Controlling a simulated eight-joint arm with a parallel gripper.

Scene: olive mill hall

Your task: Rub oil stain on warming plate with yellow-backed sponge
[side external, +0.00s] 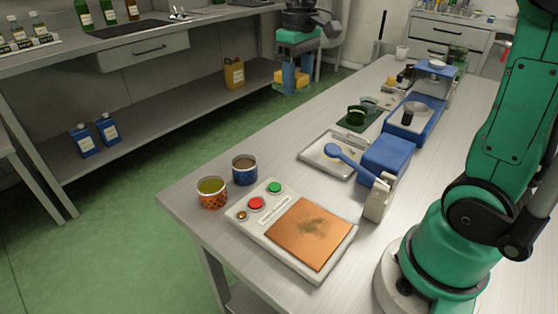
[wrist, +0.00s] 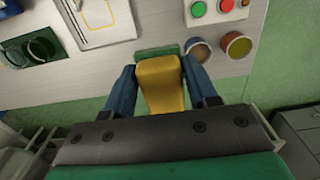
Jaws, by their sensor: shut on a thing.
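My gripper (side external: 295,80) is raised past the table's far-left edge in the side external view, away from the warming plate. It is shut on the yellow-backed sponge (wrist: 160,88), which sits between the blue fingers in the wrist view, with a green layer (wrist: 158,52) at its far end. The warming plate (side external: 291,246) lies near the front of the table, with a copper top and red and green buttons. A dark oil stain (side external: 312,224) marks the middle of the copper. Only the plate's button end (wrist: 232,14) shows in the wrist view.
An orange-patterned cup (side external: 212,193) and a blue cup (side external: 244,170) stand beside the plate's button end. A metal tray (side external: 316,158), a blue spoon, a blue scale-like device and green glasses (side external: 357,115) line the table behind. The space above the copper is clear.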

